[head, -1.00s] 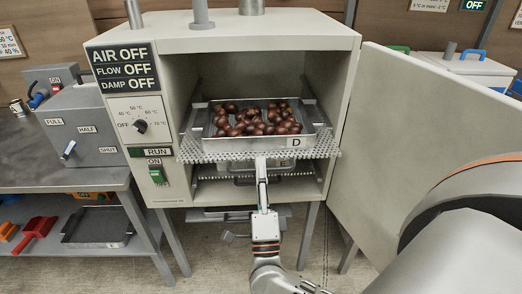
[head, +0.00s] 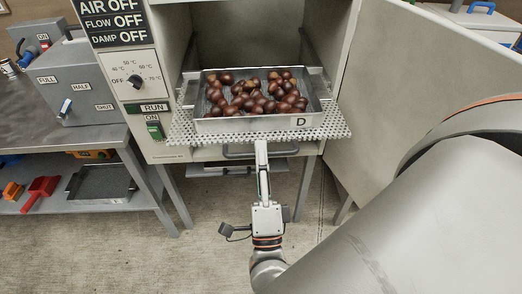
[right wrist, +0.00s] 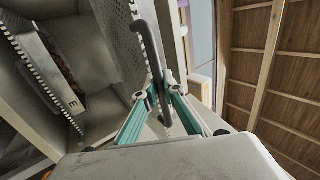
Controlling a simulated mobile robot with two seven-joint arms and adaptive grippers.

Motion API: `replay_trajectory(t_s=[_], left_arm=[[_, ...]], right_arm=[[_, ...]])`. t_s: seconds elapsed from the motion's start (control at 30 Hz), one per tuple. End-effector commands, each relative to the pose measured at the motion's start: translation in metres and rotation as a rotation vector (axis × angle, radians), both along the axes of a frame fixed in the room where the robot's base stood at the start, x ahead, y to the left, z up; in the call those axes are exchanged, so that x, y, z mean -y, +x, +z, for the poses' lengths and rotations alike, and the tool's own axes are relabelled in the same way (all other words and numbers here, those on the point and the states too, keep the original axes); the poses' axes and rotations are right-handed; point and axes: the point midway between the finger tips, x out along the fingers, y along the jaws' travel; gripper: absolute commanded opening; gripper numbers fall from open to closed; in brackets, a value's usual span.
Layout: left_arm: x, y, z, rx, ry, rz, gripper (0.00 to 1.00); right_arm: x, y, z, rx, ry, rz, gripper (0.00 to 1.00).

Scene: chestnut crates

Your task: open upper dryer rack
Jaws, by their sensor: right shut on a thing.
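The upper dryer rack (head: 335,130) is a perforated metal shelf. It sticks out past the front of the open cabinet and carries a metal tray marked D (head: 215,125) full of chestnuts. My right gripper (head: 262,148) is at the middle of the rack's front edge. In the right wrist view my right gripper (right wrist: 157,92) is shut on a dark bar handle (right wrist: 147,42). The perforated rack (right wrist: 116,18) shows beside that handle. The gripper's fingertips are partly hidden under the rack edge in the head view. My left gripper is not in view.
The cabinet door (head: 385,90) stands open at the right. A lower handle (head: 240,154) shows under the rack, and a tray marked E (right wrist: 68,90) shows in the right wrist view. A steel bench (head: 60,140) stands at the left. The floor in front is clear.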

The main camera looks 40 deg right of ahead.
Motion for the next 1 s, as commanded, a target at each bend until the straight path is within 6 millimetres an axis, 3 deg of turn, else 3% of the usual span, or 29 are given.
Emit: replay_trajectory(t_s=[0.07, 0.1, 0.13, 0.17, 0.57, 1.0], left_arm=[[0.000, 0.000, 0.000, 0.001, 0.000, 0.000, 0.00], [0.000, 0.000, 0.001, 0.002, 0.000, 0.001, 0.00], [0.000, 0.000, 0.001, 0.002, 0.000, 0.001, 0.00], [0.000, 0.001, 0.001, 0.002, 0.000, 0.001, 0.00], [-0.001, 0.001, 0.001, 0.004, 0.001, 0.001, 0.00], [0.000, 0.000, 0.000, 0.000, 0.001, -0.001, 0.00]], right_arm=[[-0.001, 0.000, -0.002, -0.004, 0.001, 0.002, 0.00], [-0.001, 0.000, -0.002, -0.004, 0.001, 0.002, 0.16], [-0.001, 0.000, -0.002, -0.004, 0.000, 0.001, 0.24], [0.000, 0.000, -0.002, -0.004, 0.000, 0.001, 0.25], [-0.002, -0.003, -0.004, -0.003, 0.000, 0.000, 0.25], [-0.036, -0.059, -0.047, -0.007, 0.001, 0.001, 0.25]])
